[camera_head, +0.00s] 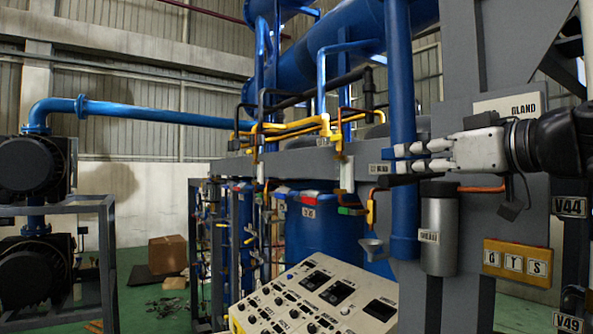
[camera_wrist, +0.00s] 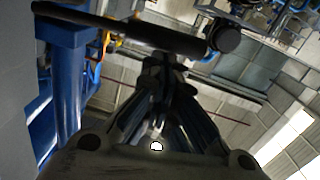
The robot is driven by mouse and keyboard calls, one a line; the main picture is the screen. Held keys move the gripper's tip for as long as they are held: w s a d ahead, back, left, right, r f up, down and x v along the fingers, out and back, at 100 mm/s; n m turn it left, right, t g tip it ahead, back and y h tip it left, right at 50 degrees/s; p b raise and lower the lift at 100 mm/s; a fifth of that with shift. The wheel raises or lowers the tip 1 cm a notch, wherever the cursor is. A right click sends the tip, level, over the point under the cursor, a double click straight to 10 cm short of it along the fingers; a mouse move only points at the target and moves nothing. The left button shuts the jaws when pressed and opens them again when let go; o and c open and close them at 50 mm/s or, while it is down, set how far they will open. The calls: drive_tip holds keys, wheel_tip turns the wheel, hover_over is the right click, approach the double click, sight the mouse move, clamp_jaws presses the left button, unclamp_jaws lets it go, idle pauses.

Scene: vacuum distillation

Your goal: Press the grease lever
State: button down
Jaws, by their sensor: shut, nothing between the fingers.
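A grey metal cylinder (camera_head: 438,235) with a small label and a dark cap hangs on the grey frame, right of a blue column. My gripper (camera_head: 402,158) points left in front of the frame, above this cylinder, with its fingers together and nothing between them.
A sloped control panel (camera_head: 320,297) with knobs and gauges stands below left of my gripper. A blue column (camera_head: 402,215) stands close beside the cylinder. A yellow-framed sign (camera_head: 517,262) is at right. A cardboard box (camera_head: 168,254) lies on the open floor at far left.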

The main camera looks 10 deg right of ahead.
sight(402, 178)
wheel_tip(402, 178, down, 3)
drive_tip(key=n+b, duration=0.1)
drive_tip(key=b, duration=0.3)
drive_tip(key=shift+f+n, duration=0.15)
drive_tip(key=shift+n, duration=0.25)
drive_tip(key=f+n+b, duration=0.1)
drive_tip(key=b, duration=0.2)
drive_tip(key=shift+f, duration=0.25)
drive_tip(key=shift+n, duration=0.3)
drive_tip(key=shift+r, duration=0.1)
